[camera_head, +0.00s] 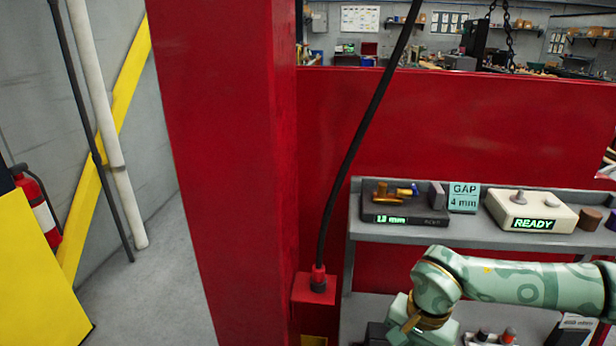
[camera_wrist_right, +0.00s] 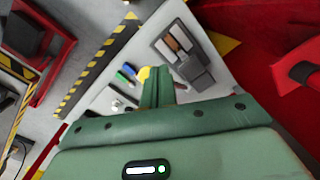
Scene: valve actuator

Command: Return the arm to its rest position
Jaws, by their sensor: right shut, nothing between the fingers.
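My right arm (camera_head: 520,283), green with a pale pattern, comes in from the right edge in the head view. Its elbow-like bend is in front of the grey shelf unit, and its end points down past the bottom edge. In the right wrist view my right gripper (camera_wrist_right: 158,76) is shut, with its green fingers together and nothing seen between them. Beyond the fingers is a pale surface with small tools and a grey device (camera_wrist_right: 184,52). My left gripper is in no view.
The shelf's upper deck (camera_head: 400,232) holds a dark gauge (camera_head: 405,214) with brass parts, a "GAP 4 mm" card (camera_head: 464,198) and a box reading "READY" (camera_head: 531,212). A red column (camera_head: 232,150) stands left, with a cable (camera_head: 352,150) beside it.

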